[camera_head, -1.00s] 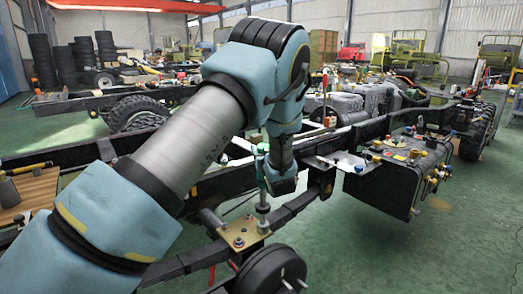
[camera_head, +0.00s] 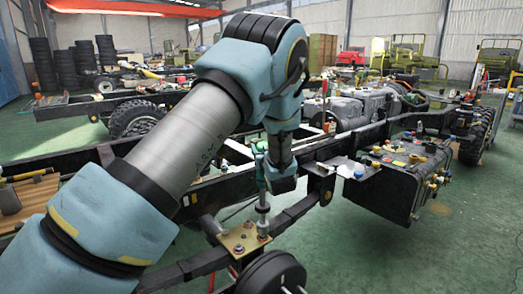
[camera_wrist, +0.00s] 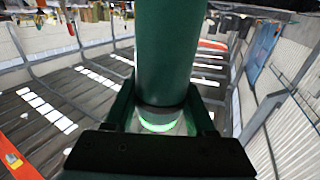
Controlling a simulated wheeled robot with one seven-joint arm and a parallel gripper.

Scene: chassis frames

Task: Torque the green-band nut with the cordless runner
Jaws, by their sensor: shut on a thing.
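My gripper (camera_head: 277,178) is shut on the cordless runner, a dark green cylinder (camera_wrist: 168,50) with a glowing green ring near my jaws in the wrist view. In the head view the runner's green top (camera_head: 259,147) shows left of my gripper. Its grey lower shaft (camera_head: 263,207) points down, roughly upright, at the right part of a brass-coloured plate (camera_head: 240,240) on the chassis frame. The shaft's end appears to reach a fastener there; I cannot tell whether it is seated. A nut (camera_head: 239,249) with a reddish mark shows on the plate. No green band can be made out.
The dark chassis rail (camera_head: 300,207) runs beside the plate, with a round black hub (camera_head: 270,274) in front. A black tank (camera_head: 400,180) with coloured fittings is at right. A wooden board (camera_head: 38,200) with tools is at left. Green floor (camera_head: 345,255) is clear at right.

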